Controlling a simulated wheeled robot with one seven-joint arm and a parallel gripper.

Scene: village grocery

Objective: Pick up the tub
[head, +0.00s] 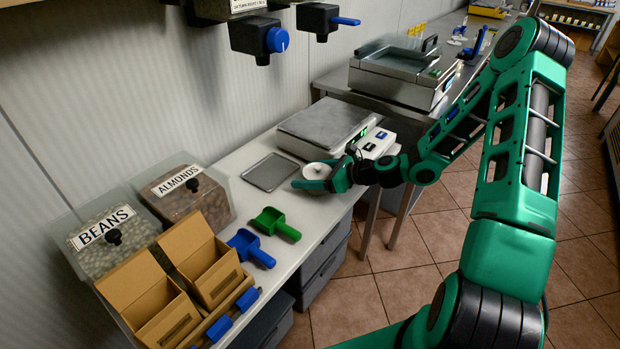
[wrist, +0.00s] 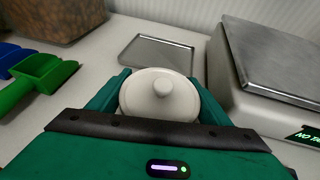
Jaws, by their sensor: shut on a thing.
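In the head view the tub (head: 316,171) shows at the counter's front edge, partly covered by my gripper (head: 312,180). It looks upright. I cannot tell whether its base touches the counter.
A scale (head: 325,125) stands right behind the tub. A flat metal tray (head: 270,172) lies to its left. Green (head: 275,222) and blue (head: 249,246) scoops, cardboard boxes (head: 155,305) and bins of beans (head: 105,240) and almonds (head: 185,195) stand farther left.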

